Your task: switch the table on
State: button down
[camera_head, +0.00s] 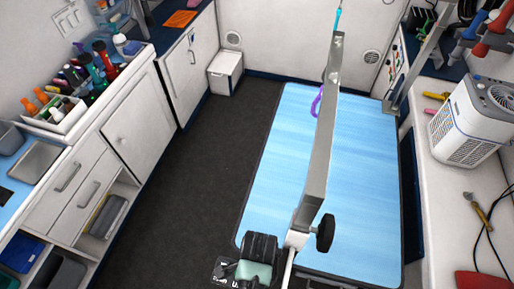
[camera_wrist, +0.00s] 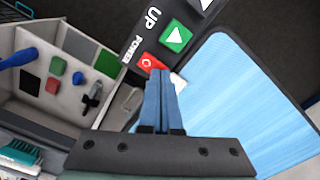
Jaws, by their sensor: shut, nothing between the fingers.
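The grooming table (camera_head: 300,160) has a light blue top with a dark rim; its blue top also shows in the wrist view (camera_wrist: 250,100). A black control panel (camera_head: 222,270) sits at its near left corner, partly hidden by my arm. In the wrist view the panel carries a red button (camera_wrist: 147,62) beside the word POWER and a green arrow button (camera_wrist: 175,37) beside UP. My gripper (camera_wrist: 161,73) is shut and empty, its blue fingertips at the lower right edge of the red button. I cannot tell whether they touch it.
A grey metal post and arm (camera_head: 324,140) rises over the table, with a purple loop (camera_head: 316,104) beside it. The right counter holds a white machine (camera_head: 474,120) and pliers (camera_head: 478,212). Left cabinets (camera_head: 130,130) line the wall. Dark floor (camera_head: 200,170) between is clear.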

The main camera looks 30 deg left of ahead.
jog(key=shift+f, duration=0.3)
jog(key=shift+r, duration=0.1)
notch_tip(320, 180, up, 7)
jog(key=p, duration=0.7)
dwell(0.7)
